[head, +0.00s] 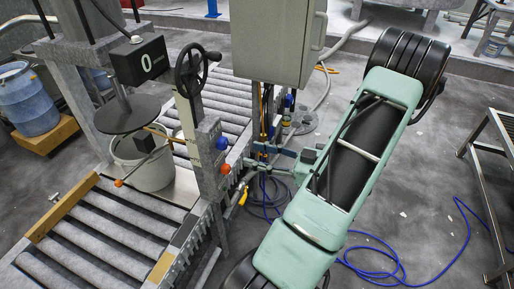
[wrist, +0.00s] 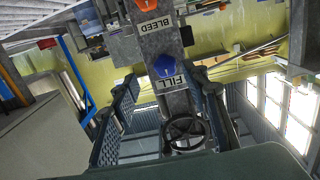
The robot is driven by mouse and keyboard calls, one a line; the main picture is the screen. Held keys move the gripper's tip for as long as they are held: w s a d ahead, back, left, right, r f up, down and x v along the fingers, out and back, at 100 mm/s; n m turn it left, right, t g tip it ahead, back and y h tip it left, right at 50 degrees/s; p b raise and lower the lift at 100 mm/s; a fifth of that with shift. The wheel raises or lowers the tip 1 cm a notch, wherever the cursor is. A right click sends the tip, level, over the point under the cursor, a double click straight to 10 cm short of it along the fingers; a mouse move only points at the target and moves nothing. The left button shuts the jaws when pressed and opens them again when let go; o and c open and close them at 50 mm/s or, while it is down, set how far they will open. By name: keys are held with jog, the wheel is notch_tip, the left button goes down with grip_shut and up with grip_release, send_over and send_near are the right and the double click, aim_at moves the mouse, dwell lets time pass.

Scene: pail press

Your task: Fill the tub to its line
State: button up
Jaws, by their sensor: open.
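The whitish tub (head: 150,172) stands on the roller conveyor under a dark round press plate (head: 128,114). The plate hides much of its opening, and I cannot make out a fill line or a level. A grey post beside the tub carries a blue knob (head: 221,143) above an orange knob (head: 225,169). In the wrist view the blue knob (wrist: 168,66) is by the label FILL and the orange knob (wrist: 145,5) by BLEED. My gripper (head: 248,156) is open and empty, facing the post from the right. In the wrist view the blue knob lies between its fingertips (wrist: 164,78), apparently untouched.
A black display (head: 139,62) above the press reads 0. A handwheel (head: 192,70) tops the post, and a grey cabinet (head: 278,38) hangs behind my gripper. Blue hose (head: 385,262) lies on the floor. A metal frame (head: 490,150) stands at the right.

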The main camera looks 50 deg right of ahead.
aim_at(226, 145)
jog(key=shift+t+y, duration=0.3)
jog(key=x, duration=0.3)
jog(key=b+x, duration=0.1)
jog(key=x, duration=0.2)
jog(key=r+x, duration=0.1)
jog(key=x, duration=0.2)
jog(key=shift+a, duration=0.2)
jog(key=shift+s+d, duration=0.15)
jog(key=c, duration=0.6)
